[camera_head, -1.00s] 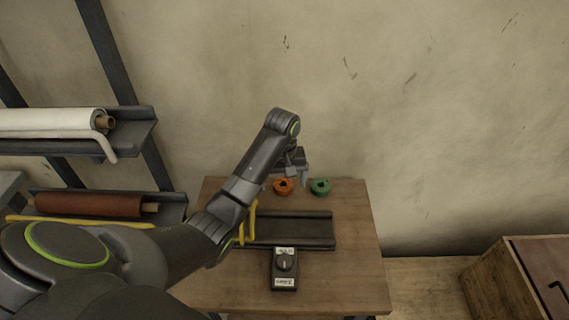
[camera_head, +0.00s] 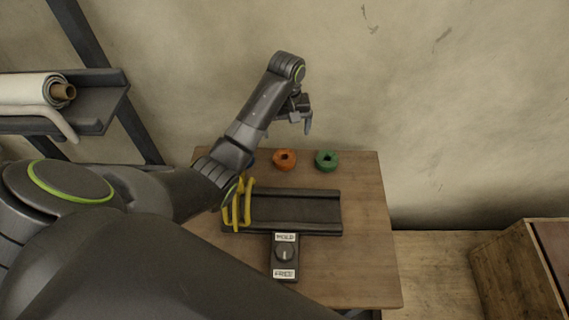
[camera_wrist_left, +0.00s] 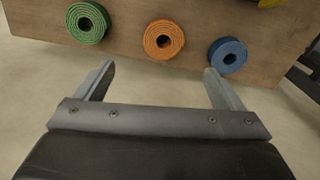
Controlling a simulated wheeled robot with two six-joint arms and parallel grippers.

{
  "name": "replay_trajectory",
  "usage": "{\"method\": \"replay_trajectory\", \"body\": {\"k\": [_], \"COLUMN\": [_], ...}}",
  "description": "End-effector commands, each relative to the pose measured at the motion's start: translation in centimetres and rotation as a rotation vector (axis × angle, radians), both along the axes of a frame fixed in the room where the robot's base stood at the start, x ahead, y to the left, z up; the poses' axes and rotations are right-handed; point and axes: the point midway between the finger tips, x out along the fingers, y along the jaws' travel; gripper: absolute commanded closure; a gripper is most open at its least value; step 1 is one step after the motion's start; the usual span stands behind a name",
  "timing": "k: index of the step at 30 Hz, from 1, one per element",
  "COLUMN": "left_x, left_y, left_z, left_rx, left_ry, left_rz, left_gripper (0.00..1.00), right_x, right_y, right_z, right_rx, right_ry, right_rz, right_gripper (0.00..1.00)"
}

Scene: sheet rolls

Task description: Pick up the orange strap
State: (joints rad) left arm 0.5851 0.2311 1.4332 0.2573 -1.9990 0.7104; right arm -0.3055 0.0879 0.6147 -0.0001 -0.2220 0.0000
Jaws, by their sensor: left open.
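The orange strap (camera_head: 285,160) is a small coiled roll lying on the wooden table near its wall-side edge. In the left wrist view the orange strap (camera_wrist_left: 164,40) lies beyond the fingertips, roughly midway between them. My left gripper (camera_head: 303,124) is open and empty, held above and behind the strap on the wall side, apart from it. Its two fingers (camera_wrist_left: 158,72) stand wide apart in the left wrist view. The right gripper does not show in either view.
A green coil (camera_head: 327,161) and a blue coil (camera_wrist_left: 228,54) flank the orange one. A shelf with a white roll (camera_head: 30,92) stands left, a wooden crate (camera_head: 515,265) right.

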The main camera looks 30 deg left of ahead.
Motion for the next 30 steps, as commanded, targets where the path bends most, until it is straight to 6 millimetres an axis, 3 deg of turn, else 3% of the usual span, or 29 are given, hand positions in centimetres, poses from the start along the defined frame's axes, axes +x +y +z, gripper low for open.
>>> {"method": "replay_trajectory", "body": {"k": [3,9,16,24,30], "left_x": [-0.2,-0.2,-0.2,-0.4,-0.4], "left_y": [0.0,0.0,0.1,0.3,0.4], "left_z": [-2.8,-6.0,-7.4,-10.9,-12.0], "left_rx": [-0.002,-0.001,-0.001,-0.001,-0.001], "left_ry": [0.01,0.007,0.007,0.007,0.004], "left_rz": [0.002,0.001,0.0,0.001,0.0], "left_gripper": [0.1,0.1,0.1,0.1,0.1], "right_x": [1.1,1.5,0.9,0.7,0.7], "right_y": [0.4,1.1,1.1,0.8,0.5], "right_z": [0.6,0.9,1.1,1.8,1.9], "right_rx": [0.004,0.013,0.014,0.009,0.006], "right_ry": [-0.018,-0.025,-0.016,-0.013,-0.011], "right_rz": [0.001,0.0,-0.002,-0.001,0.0], "right_gripper": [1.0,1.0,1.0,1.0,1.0]}}
